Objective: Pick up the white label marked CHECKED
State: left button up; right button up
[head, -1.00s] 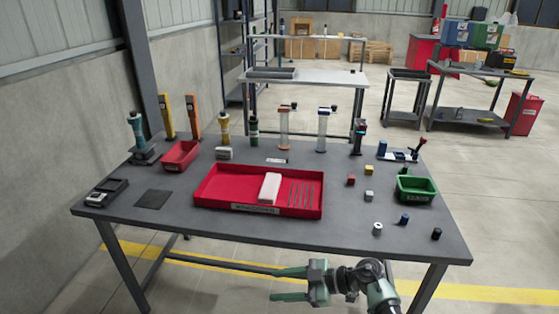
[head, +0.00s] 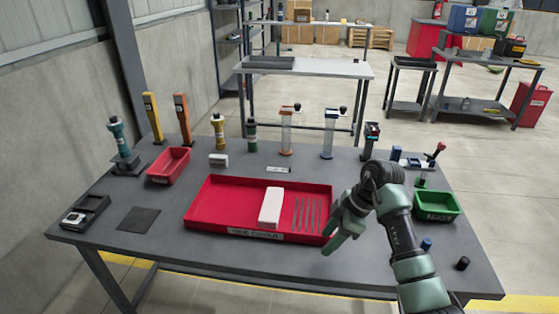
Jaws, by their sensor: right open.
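A small white label (head: 278,169) with dark marks lies flat on the grey table behind the red tray. Its text is too small to read, so I cannot tell whether it says CHECKED. My right gripper (head: 329,240) is open and empty. It is over the right end of the red tray, nearer to me than the label and to its right. My left gripper is not in view.
The red tray (head: 208,222) holds a white block (head: 271,208) and several thin rods. Tall bottles and tools stand along the table's back edge. A green bin (head: 437,205) is at the right. Bare table lies around the label.

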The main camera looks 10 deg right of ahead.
aim_at(281, 170)
jog(key=i, duration=1.4)
